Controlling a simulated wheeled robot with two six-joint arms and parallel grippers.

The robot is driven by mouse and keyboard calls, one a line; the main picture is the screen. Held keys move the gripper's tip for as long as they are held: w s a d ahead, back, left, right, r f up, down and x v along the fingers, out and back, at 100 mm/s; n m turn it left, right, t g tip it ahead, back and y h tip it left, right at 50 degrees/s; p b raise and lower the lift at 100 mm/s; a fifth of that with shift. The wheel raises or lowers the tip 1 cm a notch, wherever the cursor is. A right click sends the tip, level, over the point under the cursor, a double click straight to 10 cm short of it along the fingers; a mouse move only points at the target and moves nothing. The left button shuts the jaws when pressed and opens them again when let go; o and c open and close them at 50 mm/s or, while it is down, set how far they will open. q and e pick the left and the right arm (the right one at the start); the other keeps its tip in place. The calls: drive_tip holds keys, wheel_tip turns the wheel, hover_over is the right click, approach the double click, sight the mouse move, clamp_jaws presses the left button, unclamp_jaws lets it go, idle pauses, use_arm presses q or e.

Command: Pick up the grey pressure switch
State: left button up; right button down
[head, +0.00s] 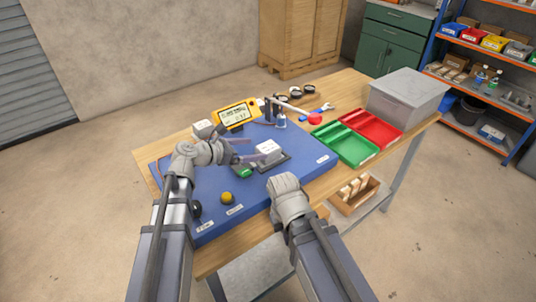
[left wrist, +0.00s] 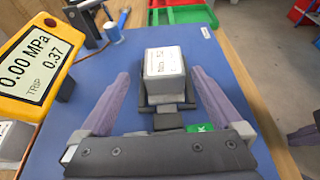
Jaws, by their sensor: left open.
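The grey pressure switch (head: 268,149) appears to be the small light-grey box with a printed white label, upright on a dark holder on the blue mat (head: 305,165). In the left wrist view the switch (left wrist: 165,72) is near the middle, its label facing the camera. My left gripper (head: 254,150) is open. In the left wrist view, its purple fingers (left wrist: 160,76) spread to either side of the switch, with visible gaps and nothing held. My right arm is in the head view, but its fingers are hidden.
A yellow gauge (head: 237,115) reading 0.00 MPa stands behind left, beside another pale box (head: 203,128). A green tray (head: 346,145), a red tray (head: 371,127) and a grey bin (head: 408,95) stand right.

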sight(264, 149)
use_arm(q)
drive_tip(key=shift+s+b+x, duration=0.1)
drive_tip(key=shift+b+x, duration=0.5)
drive_tip(key=shift+x, duration=1.1)
drive_tip(key=shift+s+b+x, duration=0.15)
drive_tip(key=shift+b+x, duration=0.4)
drive_tip(key=shift+x, duration=1.2)
drive_tip(key=shift+d, duration=0.1)
drive_tip(key=shift+c, duration=0.6)
clamp_jaws()
